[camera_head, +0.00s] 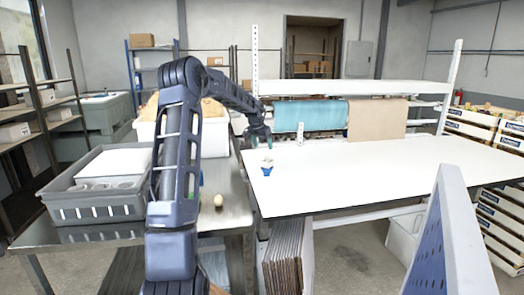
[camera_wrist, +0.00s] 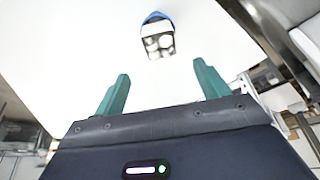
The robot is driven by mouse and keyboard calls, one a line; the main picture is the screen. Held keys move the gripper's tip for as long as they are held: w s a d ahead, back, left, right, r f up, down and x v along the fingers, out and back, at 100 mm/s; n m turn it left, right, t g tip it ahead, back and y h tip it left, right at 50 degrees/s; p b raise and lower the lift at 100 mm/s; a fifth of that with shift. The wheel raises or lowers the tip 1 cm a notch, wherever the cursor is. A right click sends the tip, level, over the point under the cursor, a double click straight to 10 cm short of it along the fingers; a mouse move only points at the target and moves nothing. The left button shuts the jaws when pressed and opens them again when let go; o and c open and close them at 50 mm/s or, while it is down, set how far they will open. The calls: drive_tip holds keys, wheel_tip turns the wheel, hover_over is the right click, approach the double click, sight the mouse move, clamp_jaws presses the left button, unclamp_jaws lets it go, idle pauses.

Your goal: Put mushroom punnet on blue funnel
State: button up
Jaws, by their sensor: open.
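The mushroom punnet (camera_wrist: 158,43), a small tray of pale round mushrooms, is near the top centre of the wrist view. The blue funnel (camera_wrist: 155,17) shows directly behind it, partly hidden by it. In the head view the blue funnel (camera_head: 267,171) is on the white table near its left edge, with a small white shape, apparently the punnet (camera_head: 267,162), on top of it. My gripper (camera_wrist: 160,72) is open and empty; its teal fingers are apart from the punnet. In the head view my gripper (camera_head: 259,138) is above and behind the pair.
The white table (camera_head: 370,175) is mostly clear. A small white bottle (camera_head: 300,134) stands toward its back, before teal and brown rolls (camera_head: 376,119). A grey crate (camera_head: 100,205) and a small round tan thing (camera_head: 218,200) are on the steel table at left.

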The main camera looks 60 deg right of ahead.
drive_tip(key=w+a+r+n+t, duration=0.1)
drive_tip(key=w+a+r, duration=0.25)
drive_tip(key=a, duration=0.45)
drive_tip(key=w+a+r+n+t+y, duration=0.1)
drive_tip(key=w+a+r+n, duration=0.1)
drive_tip(key=w+a, duration=0.4)
drive_tip(key=w+a+r+n, duration=0.1)
drive_tip(key=w+a+r, duration=0.2)
drive_tip(key=a, duration=0.6)
drive_tip(key=w+a+r+n+t+y, duration=0.1)
drive_tip(key=a+r+n, duration=0.1)
drive_tip(key=a, duration=0.9)
drive_tip(key=w+a+r+n+t+y, duration=0.1)
drive_tip(key=w+a+r+n, duration=0.1)
drive_tip(key=a, duration=0.9)
drive_tip(key=s+a+n, duration=0.2)
drive_tip(key=s+a, duration=0.1)
drive_tip(key=a, duration=0.6)
drive_tip(key=s+a+n, duration=0.3)
drive_tip(key=a, duration=0.7)
drive_tip(key=s+a+f+n, duration=0.2)
drive_tip(key=s+a, duration=0.4)
drive_tip(key=a, duration=0.1)
drive_tip(key=s+a+f+n+y, duration=0.1)
drive_tip(key=s+a+f+n, duration=0.2)
drive_tip(key=s+a, duration=0.3)
drive_tip(key=shift+s+a+t, duration=0.3)
drive_tip(key=shift+a, duration=0.3)
